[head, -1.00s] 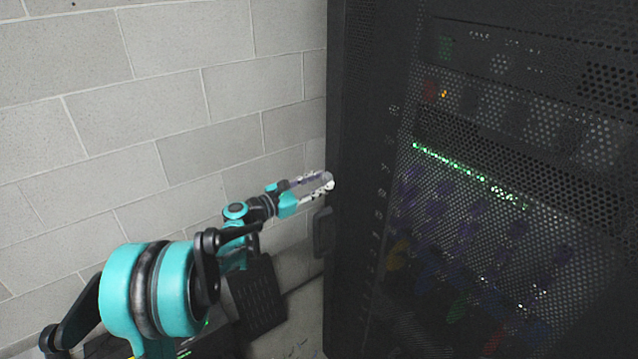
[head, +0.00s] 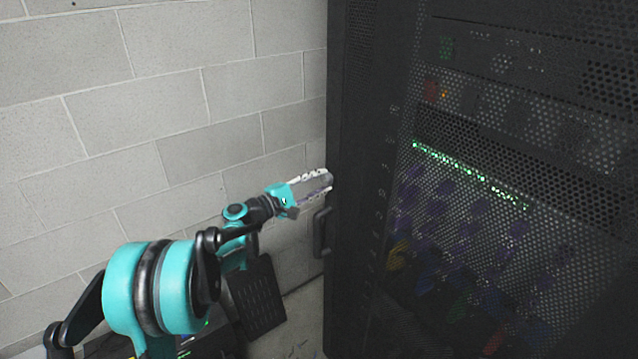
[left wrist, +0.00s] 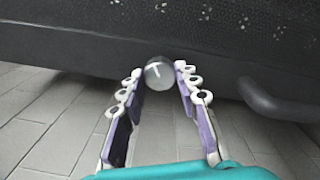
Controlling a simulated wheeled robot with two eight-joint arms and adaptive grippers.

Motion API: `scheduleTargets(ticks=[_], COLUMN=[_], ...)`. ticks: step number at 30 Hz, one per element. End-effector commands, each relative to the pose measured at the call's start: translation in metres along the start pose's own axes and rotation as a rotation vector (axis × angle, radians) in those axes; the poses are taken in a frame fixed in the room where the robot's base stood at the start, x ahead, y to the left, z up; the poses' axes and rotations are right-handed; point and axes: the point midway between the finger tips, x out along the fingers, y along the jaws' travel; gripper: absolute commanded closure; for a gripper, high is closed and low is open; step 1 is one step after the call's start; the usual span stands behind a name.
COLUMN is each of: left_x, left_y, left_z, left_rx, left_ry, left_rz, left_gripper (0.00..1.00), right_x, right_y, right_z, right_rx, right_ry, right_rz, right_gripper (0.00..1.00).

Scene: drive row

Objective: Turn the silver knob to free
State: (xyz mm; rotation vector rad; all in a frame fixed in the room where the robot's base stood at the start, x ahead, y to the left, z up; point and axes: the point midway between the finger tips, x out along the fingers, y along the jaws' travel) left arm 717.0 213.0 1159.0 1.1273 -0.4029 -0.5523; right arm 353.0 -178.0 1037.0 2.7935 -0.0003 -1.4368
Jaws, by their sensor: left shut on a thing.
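The silver knob (left wrist: 158,74) is a round disc with a white mark on its face. It sits at the edge of the black cabinet (left wrist: 90,45) in the left wrist view. My left gripper (left wrist: 159,78) has a fingertip on each side of the knob and is shut on it. In the head view my left gripper (head: 328,181) reaches the cabinet's left edge, and the knob is hidden or too small to make out there. My right gripper is in neither view.
A dark handle (head: 321,232) juts from the cabinet just below the gripper; it also shows in the left wrist view (left wrist: 270,100). The perforated cabinet door (head: 480,220) fills the right side. A grey block wall (head: 170,100) stands behind my arm.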

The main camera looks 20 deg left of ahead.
Motion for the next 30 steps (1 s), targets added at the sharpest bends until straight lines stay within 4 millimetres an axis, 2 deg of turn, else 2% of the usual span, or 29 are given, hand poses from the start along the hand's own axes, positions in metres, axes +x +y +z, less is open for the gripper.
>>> scheduleTargets(ticks=[15, 30], left_x=[0.0001, 0.0002], left_y=[-0.0006, -0.0009], left_z=[-0.0002, -0.0001], left_rx=[0.421, 0.562], left_ry=[-0.014, -0.019], left_rz=[0.000, 0.001], left_gripper=[0.97, 0.97], right_x=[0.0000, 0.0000], right_y=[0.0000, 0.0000], right_z=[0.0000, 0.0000], right_rx=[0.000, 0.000], right_ry=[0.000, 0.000], right_rz=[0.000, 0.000], right_gripper=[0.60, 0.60])
